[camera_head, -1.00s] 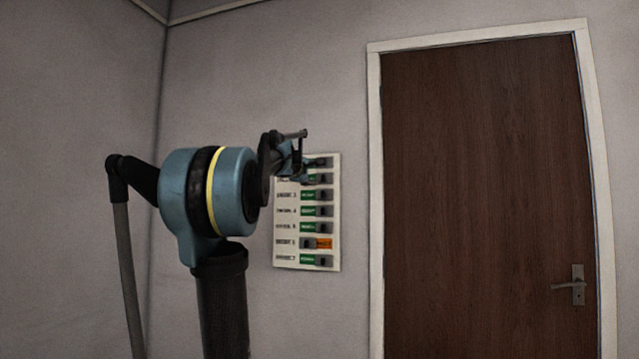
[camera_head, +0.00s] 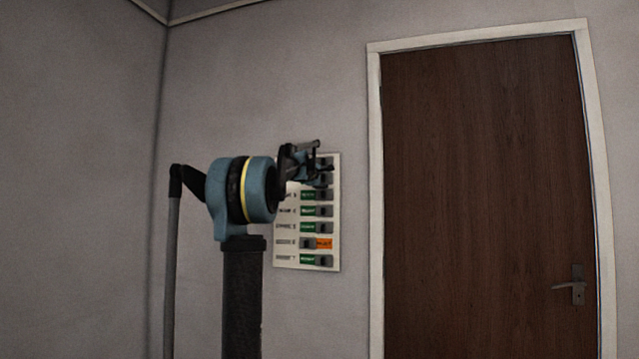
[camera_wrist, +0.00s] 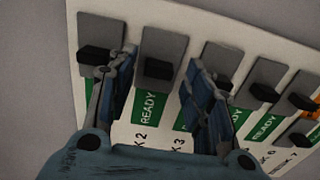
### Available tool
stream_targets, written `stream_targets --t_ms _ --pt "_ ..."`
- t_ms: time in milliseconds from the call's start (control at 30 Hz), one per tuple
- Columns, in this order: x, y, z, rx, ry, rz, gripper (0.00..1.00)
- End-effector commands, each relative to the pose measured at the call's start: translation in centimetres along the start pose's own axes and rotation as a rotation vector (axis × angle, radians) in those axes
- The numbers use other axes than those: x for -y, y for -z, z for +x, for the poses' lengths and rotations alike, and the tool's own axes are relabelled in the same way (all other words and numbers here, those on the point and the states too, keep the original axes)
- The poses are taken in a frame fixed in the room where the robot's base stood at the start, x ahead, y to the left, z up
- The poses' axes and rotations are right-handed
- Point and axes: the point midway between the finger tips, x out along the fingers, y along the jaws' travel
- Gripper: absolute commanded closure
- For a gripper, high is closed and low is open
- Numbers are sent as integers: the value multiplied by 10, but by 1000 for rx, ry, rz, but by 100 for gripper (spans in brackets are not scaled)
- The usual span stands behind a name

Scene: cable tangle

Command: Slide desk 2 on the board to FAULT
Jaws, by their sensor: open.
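The board (camera_head: 290,262) is a white wall panel with a column of sliders. In the wrist view, the desk 2 slider (camera_wrist: 158,68) is a grey plate with a black knob, with green READY (camera_wrist: 148,106) showing beside it. My gripper (camera_wrist: 161,64) is open, its blue fingers on either side of the desk 2 slider. One finger is by desk 1, the other overlaps the desk 3 row. Whether they touch the board I cannot tell. In the head view my gripper (camera_head: 324,166) hides much of the top two rows.
The desk 1 slider (camera_wrist: 95,55) and desk 3 slider (camera_wrist: 222,62) sit close on both sides. Desk 6 shows an orange label (camera_head: 325,243); the other visible rows show green. A brown door (camera_head: 480,190) with a handle stands right of the board.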

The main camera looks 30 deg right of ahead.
Motion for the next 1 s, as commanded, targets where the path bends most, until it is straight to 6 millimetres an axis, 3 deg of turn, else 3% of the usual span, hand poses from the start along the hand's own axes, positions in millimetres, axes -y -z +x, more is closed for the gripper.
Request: stream_targets --t_ms 200,500,567,700,733,1000 --pt "0 0 12 0 0 0 53" --pt "0 0 14 -1 0 0 53" --pt "0 0 14 -1 0 0 65" --pt "0 0 13 -1 0 0 96" --pt "0 0 13 -1 0 0 100" --pt "1 -2 16 6 0 1 100"
